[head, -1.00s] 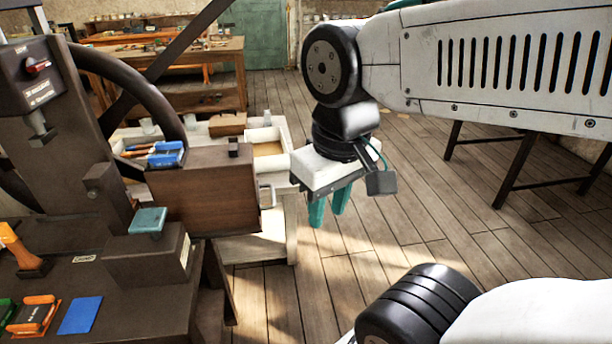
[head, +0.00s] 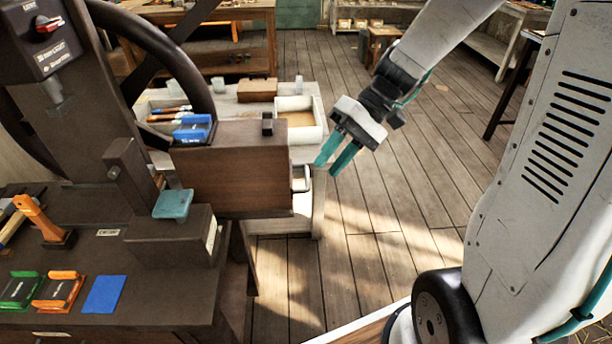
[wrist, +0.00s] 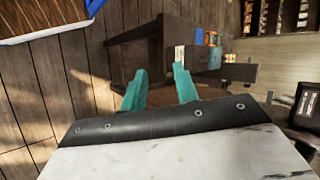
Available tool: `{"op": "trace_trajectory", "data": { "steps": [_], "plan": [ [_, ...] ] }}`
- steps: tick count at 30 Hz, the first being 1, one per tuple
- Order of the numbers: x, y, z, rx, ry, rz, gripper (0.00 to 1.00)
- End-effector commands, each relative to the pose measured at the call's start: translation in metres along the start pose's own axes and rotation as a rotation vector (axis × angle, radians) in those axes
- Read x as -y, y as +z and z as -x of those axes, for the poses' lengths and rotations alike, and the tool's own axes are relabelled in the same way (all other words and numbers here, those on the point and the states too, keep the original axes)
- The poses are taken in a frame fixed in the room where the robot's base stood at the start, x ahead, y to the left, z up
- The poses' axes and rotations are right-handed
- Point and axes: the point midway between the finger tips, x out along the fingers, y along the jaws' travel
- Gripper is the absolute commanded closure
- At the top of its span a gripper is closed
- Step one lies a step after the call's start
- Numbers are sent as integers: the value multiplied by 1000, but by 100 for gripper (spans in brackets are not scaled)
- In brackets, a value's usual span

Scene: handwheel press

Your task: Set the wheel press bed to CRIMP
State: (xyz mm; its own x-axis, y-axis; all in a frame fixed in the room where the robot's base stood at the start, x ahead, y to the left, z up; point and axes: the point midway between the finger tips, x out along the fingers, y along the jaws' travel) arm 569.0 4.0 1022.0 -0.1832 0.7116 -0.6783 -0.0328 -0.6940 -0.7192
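The press is a dark upright frame (head: 95,125) at the left of the head view, with a large dark handwheel (head: 168,62) behind it. A teal pad (head: 173,204) tops a dark block on the press table. The small labels are too small to read, and I cannot make out the word CRIMP. My gripper (head: 333,167) hangs empty to the right of the press. Its teal fingers also show apart in the wrist view (wrist: 158,73).
A brown box (head: 230,172) with a metal handle (head: 302,180) juts toward my gripper. Orange (head: 60,291) and green (head: 20,290) items and a blue card (head: 103,295) lie on the press table. Wooden floor (head: 400,210) is clear right of the press.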

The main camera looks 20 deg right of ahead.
Motion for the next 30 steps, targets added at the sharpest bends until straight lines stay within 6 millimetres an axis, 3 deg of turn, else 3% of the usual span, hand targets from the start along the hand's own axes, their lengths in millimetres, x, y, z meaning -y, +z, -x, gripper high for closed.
{"op": "trace_trajectory", "data": {
  "steps": [3, 9, 15, 18, 23, 30],
  "plan": [
    [-28, -38, -7, -45, -161, -17, 70],
    [-85, -95, -17, -198, -391, -35, 70],
    [-141, -132, -27, -362, -522, -54, 70],
    [-159, -140, -30, -416, -552, -61, 70],
    [-168, -148, -36, -451, -569, -63, 70],
    [-150, -162, -62, -449, -569, -62, 70]
  ]
}}
